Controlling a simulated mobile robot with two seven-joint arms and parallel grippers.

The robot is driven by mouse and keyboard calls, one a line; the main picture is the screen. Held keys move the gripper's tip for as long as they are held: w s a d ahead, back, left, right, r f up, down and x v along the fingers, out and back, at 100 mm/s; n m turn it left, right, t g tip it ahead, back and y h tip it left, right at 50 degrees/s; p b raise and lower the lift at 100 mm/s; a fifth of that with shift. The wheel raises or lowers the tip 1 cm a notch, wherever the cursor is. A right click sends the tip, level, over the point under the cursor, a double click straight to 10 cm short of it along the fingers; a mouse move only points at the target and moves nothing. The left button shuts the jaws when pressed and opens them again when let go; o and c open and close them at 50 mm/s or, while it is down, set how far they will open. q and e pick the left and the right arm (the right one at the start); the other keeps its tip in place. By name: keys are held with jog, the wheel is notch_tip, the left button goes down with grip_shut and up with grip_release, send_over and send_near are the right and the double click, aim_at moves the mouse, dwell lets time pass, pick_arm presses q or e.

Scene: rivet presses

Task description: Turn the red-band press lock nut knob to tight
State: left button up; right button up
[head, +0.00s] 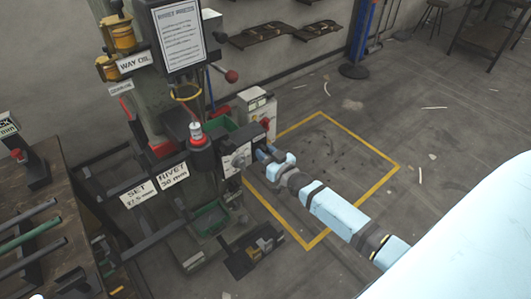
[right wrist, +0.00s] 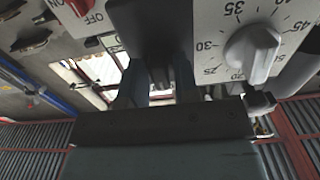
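The press (head: 150,80) stands at the left of the head view, with a red strip low on its dark front. My right arm reaches in from the lower right, and its gripper (head: 264,153) is at the press's right side, by the grey dial panel (head: 237,160). In the right wrist view my gripper's fingers (right wrist: 158,88) stand apart around or just before a dark part (right wrist: 150,30). I cannot tell whether they touch it. I cannot make out the lock nut knob for certain. My left gripper is out of view.
A white numbered dial (right wrist: 252,48) and a red switch (right wrist: 78,6) are close beside my right gripper. A light box (head: 256,105) stands behind the press. A workbench (head: 60,190) with rods is at left. The yellow-outlined floor (head: 375,145) looks open.

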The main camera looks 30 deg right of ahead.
jog(key=shift+o, duration=0.9)
jog(key=s+d, duration=0.1)
jog(key=s, duration=1.2)
jog(key=shift+s+p, duration=0.4)
jog(key=shift+p, duration=0.05)
